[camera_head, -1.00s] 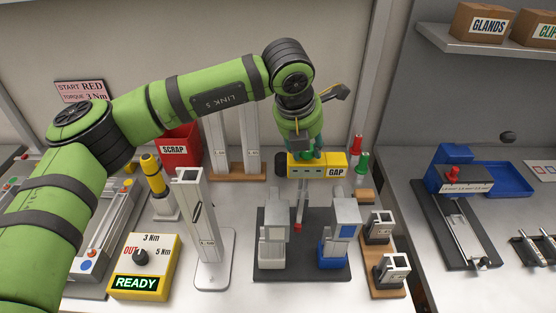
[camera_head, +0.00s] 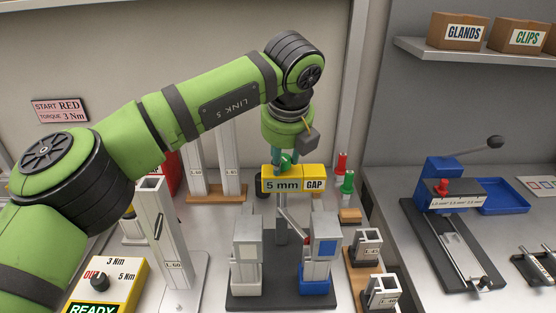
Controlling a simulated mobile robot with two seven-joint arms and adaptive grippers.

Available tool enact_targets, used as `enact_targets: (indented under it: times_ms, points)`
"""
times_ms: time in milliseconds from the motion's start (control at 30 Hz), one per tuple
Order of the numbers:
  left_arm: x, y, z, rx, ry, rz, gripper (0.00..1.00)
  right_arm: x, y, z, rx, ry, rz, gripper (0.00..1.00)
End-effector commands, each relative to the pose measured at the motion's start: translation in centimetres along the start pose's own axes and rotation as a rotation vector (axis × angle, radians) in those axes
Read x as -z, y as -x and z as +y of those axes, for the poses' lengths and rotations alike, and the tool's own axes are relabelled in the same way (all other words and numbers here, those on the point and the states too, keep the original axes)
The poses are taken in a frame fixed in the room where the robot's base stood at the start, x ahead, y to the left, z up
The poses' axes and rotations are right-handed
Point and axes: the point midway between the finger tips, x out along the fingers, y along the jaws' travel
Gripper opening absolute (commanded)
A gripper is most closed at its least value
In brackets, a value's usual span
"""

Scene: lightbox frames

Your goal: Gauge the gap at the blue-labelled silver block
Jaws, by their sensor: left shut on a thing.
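The silver block with a blue label (camera_head: 325,248) stands upright at the right of a dark base plate, with a blue foot. A similar silver block with a pale label (camera_head: 247,252) stands at the left of the plate. My left gripper (camera_head: 287,163) is shut on the yellow gap gauge (camera_head: 314,183), which reads "5 mm" on its face. The gauge is above and behind the two blocks in the picture. A thin grey piece and a post show below it, between the blocks; whether the gauge touches either is unclear. My right gripper is not in view.
Grey clamps on a wooden strip (camera_head: 372,262) stand right of the plate. Red and green bottles (camera_head: 347,185) stand behind. A tall post marked L.60 (camera_head: 165,235) and a yellow torque box (camera_head: 125,285) stand left. A blue lever tool (camera_head: 448,185) is on the right bench.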

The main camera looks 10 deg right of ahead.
Motion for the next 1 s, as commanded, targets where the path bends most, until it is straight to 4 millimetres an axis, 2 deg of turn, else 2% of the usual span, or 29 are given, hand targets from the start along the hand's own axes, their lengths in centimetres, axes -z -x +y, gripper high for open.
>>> enact_targets:
  times_ms: [33, 500, 533, 567, 600, 867, 1000]
  points:
    - [-0.56, 0.47, -0.11, 0.006, 0.012, -0.019, 0.00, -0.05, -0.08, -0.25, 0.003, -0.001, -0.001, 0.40]
    - [-0.65, 0.59, -0.02, 0.002, 0.024, -0.019, 0.00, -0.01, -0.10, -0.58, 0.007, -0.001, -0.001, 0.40]
    - [-0.65, 0.59, -0.01, 0.002, 0.024, -0.019, 0.40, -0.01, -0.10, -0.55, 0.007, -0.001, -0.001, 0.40]
    - [-0.66, 0.59, -0.01, 0.002, 0.024, -0.019, 0.52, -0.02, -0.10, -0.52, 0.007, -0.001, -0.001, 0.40]
    - [-0.65, 0.59, -0.01, 0.002, 0.024, -0.019, 0.58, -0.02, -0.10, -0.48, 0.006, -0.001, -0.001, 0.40]
    - [-0.37, 0.33, -0.01, -0.003, 0.020, -0.011, 0.58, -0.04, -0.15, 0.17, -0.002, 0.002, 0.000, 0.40]
    - [-0.34, 0.99, -0.04, -0.002, 0.019, -0.011, 0.58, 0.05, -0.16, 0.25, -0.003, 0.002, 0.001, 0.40]
